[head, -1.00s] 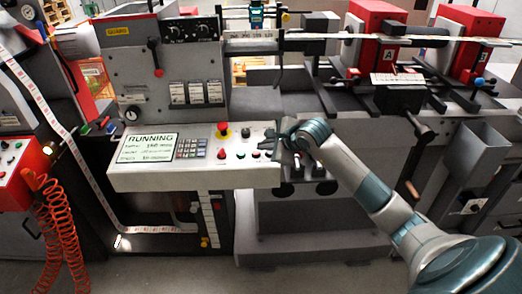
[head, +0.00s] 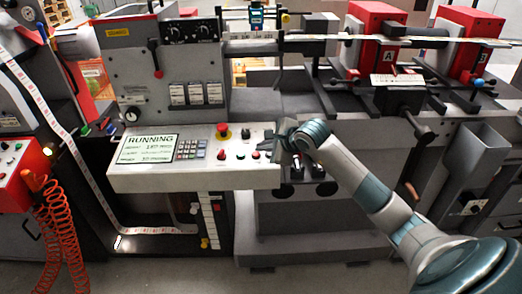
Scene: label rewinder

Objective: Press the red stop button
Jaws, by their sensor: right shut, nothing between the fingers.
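A red mushroom button (head: 222,128) on a yellow collar stands at the back middle of the white control panel (head: 195,180). A smaller red button (head: 221,154) sits in front of it on the same panel. The display (head: 147,149) on the panel's left reads RUNNING. My right gripper (head: 272,141) is shut and empty at the panel's right end, to the right of both red buttons and apart from them. Its fingertips are small and partly hidden by the wrist. My left gripper is not in view.
The panel also has a keypad (head: 191,149), a black knob (head: 245,133) and small buttons, including a green one (head: 267,154), close to my right gripper. The grey machine face (head: 180,65) rises behind the panel. Red units (head: 375,25) stand at the back right.

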